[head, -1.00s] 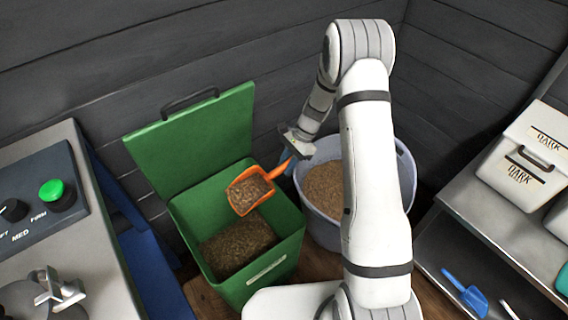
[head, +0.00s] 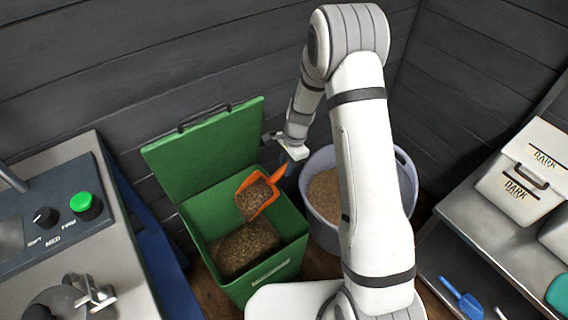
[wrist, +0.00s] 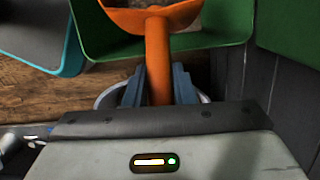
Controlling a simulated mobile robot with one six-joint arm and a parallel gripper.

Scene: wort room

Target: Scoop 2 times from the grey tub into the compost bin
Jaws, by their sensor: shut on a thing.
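An orange scoop (head: 257,196) heaped with brown grain hangs over the open green compost bin (head: 284,266). My gripper (head: 284,166) is shut on its handle, and the wrist view shows the orange handle (wrist: 158,62) between the two fingers (wrist: 159,88). The bin holds brown material, with its lid (head: 205,147) raised at the back. The scoop bowl is tilted towards the bin and still carries grain. The grey tub (head: 407,180), with brown grain inside, stands right of the bin, partly hidden behind my arm.
A control panel with a green button (head: 86,206) is on a bench at left. Dark plank walls close off the back.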

